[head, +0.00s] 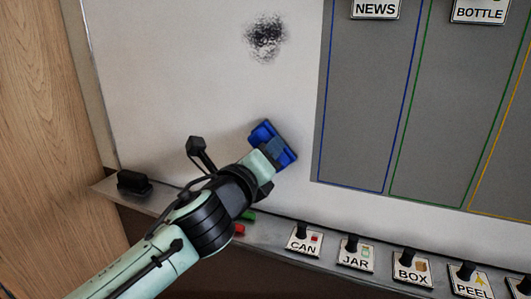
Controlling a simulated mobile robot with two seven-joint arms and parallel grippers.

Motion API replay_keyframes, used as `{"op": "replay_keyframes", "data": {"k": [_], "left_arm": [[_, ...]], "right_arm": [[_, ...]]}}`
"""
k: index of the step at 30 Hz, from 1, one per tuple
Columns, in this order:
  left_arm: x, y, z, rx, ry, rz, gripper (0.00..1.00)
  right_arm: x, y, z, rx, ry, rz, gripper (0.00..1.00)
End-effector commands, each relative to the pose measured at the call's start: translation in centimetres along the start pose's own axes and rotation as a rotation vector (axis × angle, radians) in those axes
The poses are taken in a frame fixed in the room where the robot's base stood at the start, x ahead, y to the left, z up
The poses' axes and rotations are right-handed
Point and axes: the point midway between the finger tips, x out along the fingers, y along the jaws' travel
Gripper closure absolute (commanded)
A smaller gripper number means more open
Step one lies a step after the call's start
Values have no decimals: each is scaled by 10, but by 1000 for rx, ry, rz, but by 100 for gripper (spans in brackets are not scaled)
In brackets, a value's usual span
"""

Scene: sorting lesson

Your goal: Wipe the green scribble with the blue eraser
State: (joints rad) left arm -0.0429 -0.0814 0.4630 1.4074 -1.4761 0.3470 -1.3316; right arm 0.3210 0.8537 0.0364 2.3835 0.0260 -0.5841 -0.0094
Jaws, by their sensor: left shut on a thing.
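My left gripper (268,157) is shut on the blue eraser (263,132) in front of the lower middle of the whiteboard (170,80). I cannot tell whether the eraser touches the board. The fingers hide part of the eraser. No green scribble shows in the head view. A dark, blackish scribble (266,38) is on the board above the eraser, apart from it. My right gripper is not in view.
A ledge (335,243) runs below the board. On it are a black block (133,183) at left, a green piece (248,215), a red piece (239,230) and several label cards, such as CAN (303,245). Grey outlined columns (370,100) fill the right. The board's left is clear.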

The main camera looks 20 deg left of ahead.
Motion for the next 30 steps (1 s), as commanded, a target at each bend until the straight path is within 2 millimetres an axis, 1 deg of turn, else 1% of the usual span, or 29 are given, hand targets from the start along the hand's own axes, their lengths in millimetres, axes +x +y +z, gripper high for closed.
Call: {"op": "replay_keyframes", "data": {"k": [8,15,19,30], "left_arm": [[-28,0,1,1,-3,-1,84],[-51,0,1,1,-2,0,84],[-56,0,1,-1,-1,0,84],[-59,0,0,-1,-1,0,84]], "right_arm": [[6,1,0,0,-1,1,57],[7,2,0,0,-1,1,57],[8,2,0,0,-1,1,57],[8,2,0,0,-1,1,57]]}}
